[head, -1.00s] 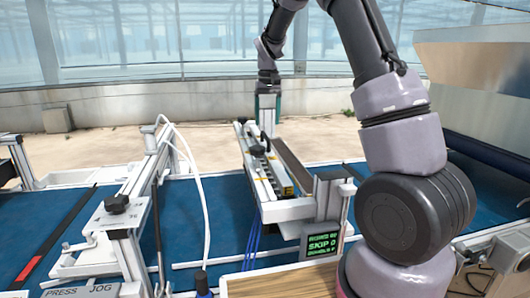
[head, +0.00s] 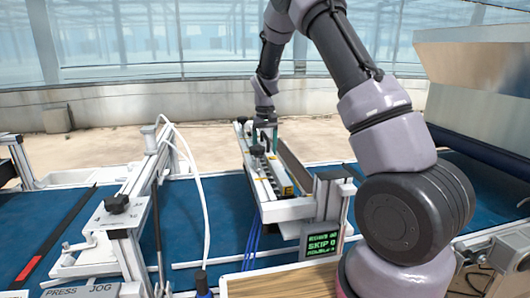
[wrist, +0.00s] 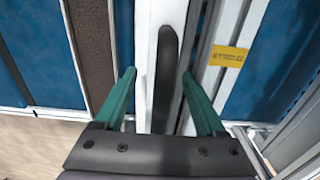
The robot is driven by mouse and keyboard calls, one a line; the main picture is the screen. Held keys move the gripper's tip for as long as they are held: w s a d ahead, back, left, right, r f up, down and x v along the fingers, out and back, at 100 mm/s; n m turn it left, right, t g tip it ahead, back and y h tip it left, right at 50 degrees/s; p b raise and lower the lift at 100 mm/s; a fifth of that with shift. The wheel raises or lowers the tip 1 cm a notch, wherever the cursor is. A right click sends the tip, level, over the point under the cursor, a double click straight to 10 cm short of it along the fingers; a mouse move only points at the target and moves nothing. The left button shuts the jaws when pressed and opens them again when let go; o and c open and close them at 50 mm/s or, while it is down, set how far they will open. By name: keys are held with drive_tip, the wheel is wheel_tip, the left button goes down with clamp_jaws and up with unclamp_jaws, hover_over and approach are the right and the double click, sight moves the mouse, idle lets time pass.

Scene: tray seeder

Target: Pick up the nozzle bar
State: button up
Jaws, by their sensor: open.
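The nozzle bar (head: 268,178) appears to be the long rail with small dark fittings on the seeder across the blue belt; I cannot fully tell it from its mount. In the wrist view, a dark rounded handle (wrist: 165,70) runs along a pale bar (wrist: 143,55). My gripper (wrist: 157,80) is open, with one green finger on each side of the handle and visible gaps at both sides. In the head view, my gripper (head: 264,140) is above the far end of the rail. Whether the fingertips reach down beside the handle is unclear.
A yellow label (wrist: 229,57) is on the frame right of the handle. White hoses (head: 205,220) and another gantry (head: 125,205) stand to the left. Blue belt (head: 225,200) lies between.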

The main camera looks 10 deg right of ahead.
clamp_jaws()
